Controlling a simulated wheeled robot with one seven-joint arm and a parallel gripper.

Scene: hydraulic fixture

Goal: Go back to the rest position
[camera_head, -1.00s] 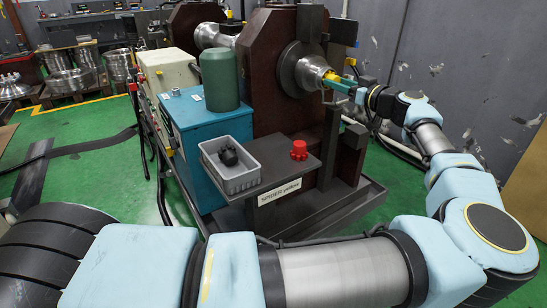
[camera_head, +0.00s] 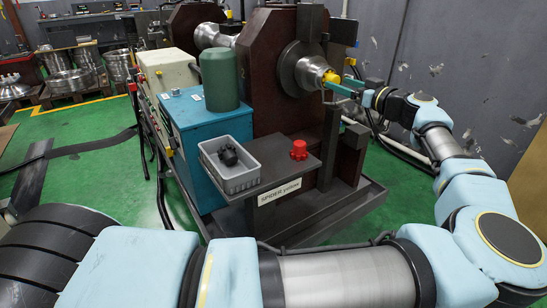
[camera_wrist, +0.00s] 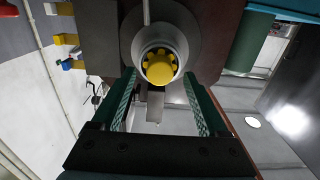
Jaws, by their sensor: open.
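My gripper (camera_head: 343,84) is open and empty, its green fingers apart, in front of the hydraulic fixture's metal spindle (camera_head: 312,72). In the wrist view my two fingers (camera_wrist: 158,105) stand on either side of the picture with nothing between them touching. A yellow toothed part (camera_wrist: 160,67) sits in the spindle's end, beyond the fingertips; it also shows in the head view (camera_head: 331,77). My arm reaches in from the right side of the head view.
A shelf labelled "SPIDER yellow" (camera_head: 285,178) holds a red toothed part (camera_head: 299,150). A grey bin (camera_head: 225,184) with a black part (camera_head: 230,156) is left of it. A grey wall (camera_head: 450,60) stands close behind my arm.

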